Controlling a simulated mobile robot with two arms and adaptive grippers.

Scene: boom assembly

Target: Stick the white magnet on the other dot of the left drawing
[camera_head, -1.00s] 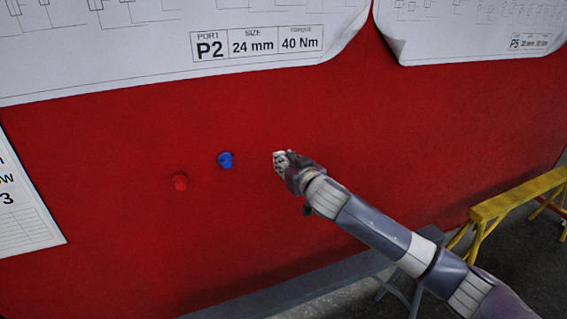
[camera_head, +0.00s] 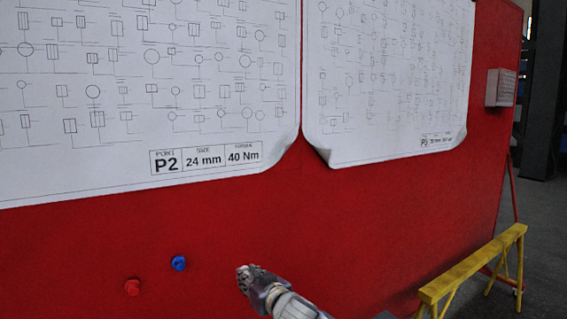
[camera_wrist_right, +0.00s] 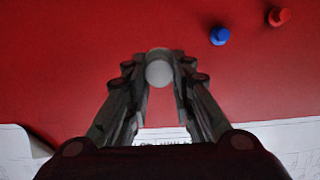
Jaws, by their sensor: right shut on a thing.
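My right gripper (camera_head: 246,276) is in front of the red board, to the right of the blue magnet and below the drawings. In the right wrist view its fingers (camera_wrist_right: 159,80) are shut on the round white magnet (camera_wrist_right: 159,72), which sits between the fingertips. The left drawing (camera_head: 80,150) is a large white sheet of line symbols with a P2 label box and a curled lower right corner. I cannot make out a dot on it for certain. My left gripper is not in view.
A blue magnet (camera_head: 178,263) and a red magnet (camera_head: 132,287) stick to the red board (camera_head: 380,230). A second drawing (camera_head: 400,80) with a curled lower left corner hangs on the right. A grey box (camera_head: 500,87) is on the board's far right. A yellow trestle (camera_head: 472,265) stands at lower right.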

